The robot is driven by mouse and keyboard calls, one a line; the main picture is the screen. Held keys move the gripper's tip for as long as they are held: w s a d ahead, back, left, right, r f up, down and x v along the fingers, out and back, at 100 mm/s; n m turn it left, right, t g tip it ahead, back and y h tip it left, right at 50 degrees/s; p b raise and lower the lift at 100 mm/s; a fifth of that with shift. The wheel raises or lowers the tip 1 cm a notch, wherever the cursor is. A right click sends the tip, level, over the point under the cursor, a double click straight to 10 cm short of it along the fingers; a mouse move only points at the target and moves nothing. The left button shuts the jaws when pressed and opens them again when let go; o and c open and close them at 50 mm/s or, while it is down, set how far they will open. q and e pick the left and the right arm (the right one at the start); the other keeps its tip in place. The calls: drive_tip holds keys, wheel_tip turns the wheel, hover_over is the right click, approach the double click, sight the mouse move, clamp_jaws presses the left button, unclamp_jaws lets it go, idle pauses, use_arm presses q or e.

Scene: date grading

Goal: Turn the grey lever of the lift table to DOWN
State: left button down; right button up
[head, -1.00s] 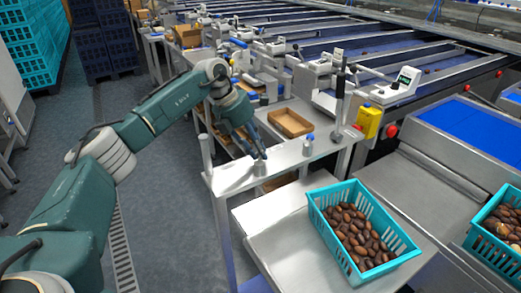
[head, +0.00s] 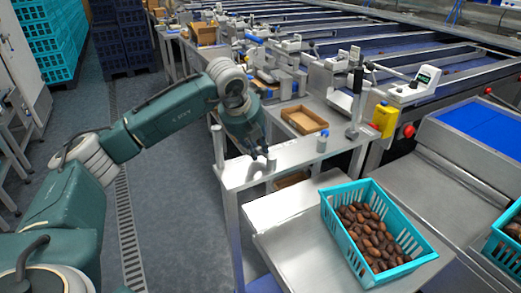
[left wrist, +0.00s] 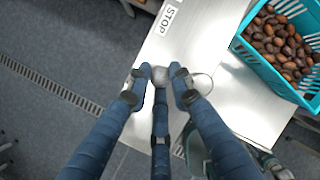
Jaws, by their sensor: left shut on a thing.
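The grey lever (left wrist: 161,76) shows in the left wrist view as a small rounded grey piece between my fingertips, on a bright metal top. In the head view my left gripper (head: 263,157) points down at the near end of the steel stand, over a short grey piece (head: 271,166). In the left wrist view my left gripper (left wrist: 160,80) has its fingers close around the lever and is shut on it. The fingers hide part of the lever, and I cannot read its position. A STOP label (left wrist: 170,18) lies beyond it. My right gripper is not in view.
A turquoise basket of dates (head: 408,232) stands on the metal surface right of the stand. A blue-capped bottle (head: 321,143), a cardboard tray (head: 304,119) and a black-topped upright post (head: 356,105) are behind. The floor (head: 180,215) left of the stand is clear.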

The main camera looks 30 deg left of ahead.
use_arm(q)
drive_tip(key=n, duration=0.1)
drive_tip(key=s+n+y+b, duration=0.1)
drive_tip(key=n, duration=0.1)
drive_tip(key=s+n+y+b, duration=0.1)
drive_tip(key=n, duration=0.1)
drive_tip(key=shift+d+r, duration=0.1)
drive_tip(key=shift+s+d+n+g+y+b, duration=0.1)
drive_tip(key=shift+s+n+g+y+b, duration=0.3)
drive_tip(key=shift+n, duration=0.5)
drive_tip(key=c, duration=1.5)
unclamp_jaws()
drive_tip(key=shift+c, duration=0.2)
drive_tip(key=shift+s+d, duration=0.1)
drive_tip(key=v, duration=1.2)
